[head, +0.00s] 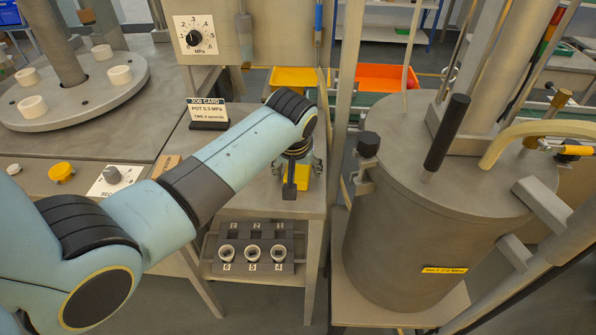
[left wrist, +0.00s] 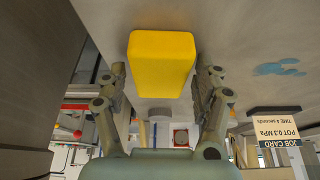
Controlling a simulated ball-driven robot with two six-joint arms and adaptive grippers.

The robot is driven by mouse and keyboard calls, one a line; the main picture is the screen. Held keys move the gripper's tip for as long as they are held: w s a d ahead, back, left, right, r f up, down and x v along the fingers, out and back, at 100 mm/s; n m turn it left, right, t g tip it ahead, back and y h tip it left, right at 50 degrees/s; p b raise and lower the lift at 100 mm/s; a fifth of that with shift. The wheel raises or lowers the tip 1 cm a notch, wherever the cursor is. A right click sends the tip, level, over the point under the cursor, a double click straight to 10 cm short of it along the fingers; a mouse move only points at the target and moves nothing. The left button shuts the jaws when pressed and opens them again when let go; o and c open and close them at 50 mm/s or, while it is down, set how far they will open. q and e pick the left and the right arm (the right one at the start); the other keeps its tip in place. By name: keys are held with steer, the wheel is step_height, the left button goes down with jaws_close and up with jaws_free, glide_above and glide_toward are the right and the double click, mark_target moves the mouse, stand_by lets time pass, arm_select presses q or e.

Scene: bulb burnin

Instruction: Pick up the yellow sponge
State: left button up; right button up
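The yellow sponge (head: 297,179) lies on the grey bench top, partly hidden by my left gripper in the head view. In the left wrist view the sponge (left wrist: 160,60) sits between the two fingers, with a small gap visible on each side. My left gripper (head: 302,178) points down at the sponge; its fingers (left wrist: 162,82) are spread and not closed on it. My right gripper is in neither view.
A job card (head: 208,112) stands left of the sponge. A rack with numbered cups (head: 252,253) sits below the bench edge. A large grey tank (head: 420,230) stands to the right. A blue stain (left wrist: 280,69) marks the bench.

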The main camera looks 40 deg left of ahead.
mark_target(298, 169)
arm_select(q)
steer(key=c, duration=0.7)
steer(key=shift+r, duration=0.15)
step_height(298, 169, up, 10)
steer(key=shift+f, duration=0.1)
